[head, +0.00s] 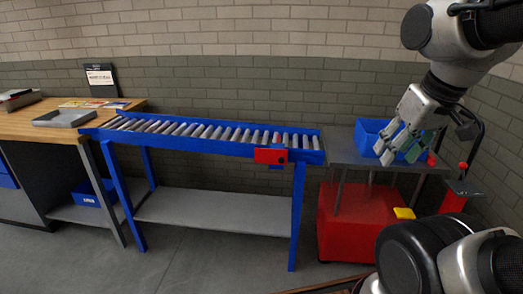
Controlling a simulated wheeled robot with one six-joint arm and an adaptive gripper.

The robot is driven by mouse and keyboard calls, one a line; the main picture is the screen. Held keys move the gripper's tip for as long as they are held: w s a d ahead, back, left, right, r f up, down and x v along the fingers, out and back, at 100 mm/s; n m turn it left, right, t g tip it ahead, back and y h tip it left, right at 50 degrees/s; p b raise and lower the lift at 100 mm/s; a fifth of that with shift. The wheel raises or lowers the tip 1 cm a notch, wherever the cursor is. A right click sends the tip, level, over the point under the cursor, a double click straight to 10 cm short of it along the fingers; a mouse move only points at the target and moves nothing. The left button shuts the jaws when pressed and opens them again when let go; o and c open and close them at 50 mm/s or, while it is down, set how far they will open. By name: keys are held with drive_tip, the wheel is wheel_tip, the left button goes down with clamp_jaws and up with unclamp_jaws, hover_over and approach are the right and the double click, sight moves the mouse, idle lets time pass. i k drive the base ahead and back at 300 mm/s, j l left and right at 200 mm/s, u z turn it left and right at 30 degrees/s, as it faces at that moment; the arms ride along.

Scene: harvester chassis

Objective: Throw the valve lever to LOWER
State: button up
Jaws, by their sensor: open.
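My gripper (397,150) hangs from the upper right, fingers pointing down and apart, with nothing clearly held. In the picture it overlaps a blue bin (368,133) on a grey-topped table; the height between them is hard to judge. No lever marked LOWER can be read. Small red knobs show to the right of the gripper, one by the table's right end (431,161) and one above a red post (453,201). I cannot tell whether either belongs to the valve lever. A dark bent bar behind my wrist is partly hidden.
A blue roller conveyor (298,152) with a red block (270,156) on its side stands left of the table. Below the table is a red cabinet (345,232) with a yellow block (404,213). A wooden workbench (30,123) stands far left. The front floor is mostly clear.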

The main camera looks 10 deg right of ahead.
sight(463, 166)
drive_tip(key=i+l+u, duration=0.1)
drive_tip(key=u, duration=0.2)
drive_tip(key=z, duration=0.5)
drive_tip(key=i+l+z, duration=0.1)
drive_tip(key=z, duration=0.85)
drive_tip(key=i+z, duration=0.1)
drive_tip(key=z, duration=0.35)
drive_tip(key=i+j, duration=0.15)
drive_tip(key=i, duration=0.4)
drive_tip(key=i+j+z, duration=0.1)
drive_tip(key=i, duration=0.45)
